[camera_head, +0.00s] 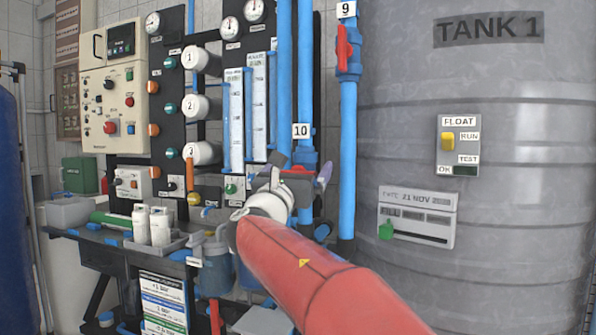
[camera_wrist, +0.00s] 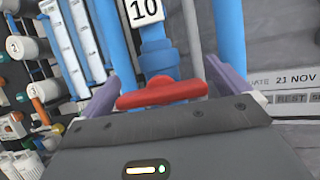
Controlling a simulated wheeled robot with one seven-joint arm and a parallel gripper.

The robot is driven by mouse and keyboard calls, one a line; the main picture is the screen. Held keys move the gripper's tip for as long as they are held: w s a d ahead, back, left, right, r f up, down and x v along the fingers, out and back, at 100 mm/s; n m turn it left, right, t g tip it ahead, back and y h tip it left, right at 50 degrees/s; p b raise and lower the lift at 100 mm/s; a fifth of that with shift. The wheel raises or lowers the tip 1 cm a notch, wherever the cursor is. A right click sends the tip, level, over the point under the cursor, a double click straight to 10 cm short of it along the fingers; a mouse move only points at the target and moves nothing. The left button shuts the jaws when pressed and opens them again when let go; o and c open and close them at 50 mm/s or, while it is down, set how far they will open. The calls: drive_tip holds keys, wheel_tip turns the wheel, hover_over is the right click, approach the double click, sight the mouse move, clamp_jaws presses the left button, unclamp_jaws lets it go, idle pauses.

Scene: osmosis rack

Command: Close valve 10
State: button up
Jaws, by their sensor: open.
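Valve 10 has a red handle (camera_wrist: 161,92) on a vertical blue pipe, below the white tag "10" (camera_wrist: 145,10) in the wrist view. The handle lies crosswise to the pipe. In the head view the tag "10" (camera_head: 301,131) shows, and only a sliver of the red handle (camera_head: 300,168) is visible above my gripper (camera_head: 298,178). In the wrist view my gripper (camera_wrist: 168,88) is open, with one purple-grey finger on each side of the handle. The handle sits between the fingers; I cannot tell whether either finger touches it.
Valve 9's red handle (camera_head: 345,46) is on the blue pipe to the right, lying along it. The grey tank (camera_head: 480,90) stands at the right. Flow meters (camera_head: 235,115) and a control box (camera_head: 115,85) are to the left. A bench (camera_head: 95,245) with bottles is at lower left.

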drive_tip(key=b+v, duration=0.1)
drive_tip(key=v, duration=0.6)
drive_tip(key=shift+s+f+b, duration=0.2)
drive_tip(key=shift+s+b, duration=0.1)
drive_tip(key=shift+s, duration=0.05)
drive_tip(key=shift+a, duration=0.15)
drive_tip(key=s+d+f+m+g+p, duration=0.1)
drive_tip(key=s+d+f+m+g, duration=0.4)
drive_tip(key=d+f+m, duration=0.45)
drive_tip(key=s+d+f+m+g, duration=0.5)
drive_tip(key=d+f+m+g, duration=0.15)
drive_tip(key=d, duration=0.55)
drive_tip(key=s+a+f+m+g+y+p, duration=0.1)
drive_tip(key=s+f+m+g+y, duration=0.3)
drive_tip(key=s+f+m, duration=1.1)
drive_tip(key=s+f+y, duration=0.3)
drive_tip(key=s, duration=0.1)
drive_tip(key=shift+s+m+y, duration=0.25)
drive_tip(key=shift+m+y, duration=0.05)
drive_tip(key=shift+m, duration=0.1)
drive_tip(key=shift+a+f, duration=0.1)
